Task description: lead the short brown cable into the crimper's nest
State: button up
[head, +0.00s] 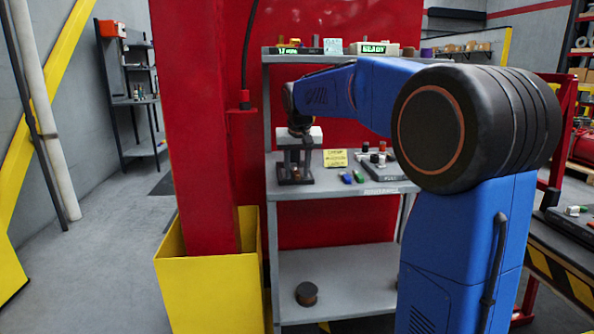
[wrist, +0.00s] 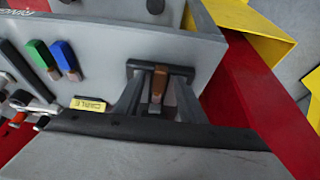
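My gripper (head: 297,172) reaches down over the left end of the shelf top in the head view. In the wrist view its two grey fingers (wrist: 160,92) point away from its pale body, one on each side of the short brown cable (wrist: 158,84). They appear shut on it; the exact contact is hard to see. The dark crimper (wrist: 187,72) lies just beyond the fingertips, and its dark base (head: 296,181) shows below the gripper in the head view. The cable's far end and the nest are hidden, so I cannot tell whether the cable is inside.
A green piece (wrist: 41,53) and a blue piece (wrist: 65,56) lie left of the crimper in the wrist view. A yellow card (head: 335,158) stands right of my gripper. A dark tray (head: 384,171) holds small parts farther right. A red post (head: 200,130) rises at left.

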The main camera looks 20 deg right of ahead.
jog(key=v, duration=1.7)
jog(key=shift+r, duration=0.25)
jog(key=shift+c, duration=0.6)
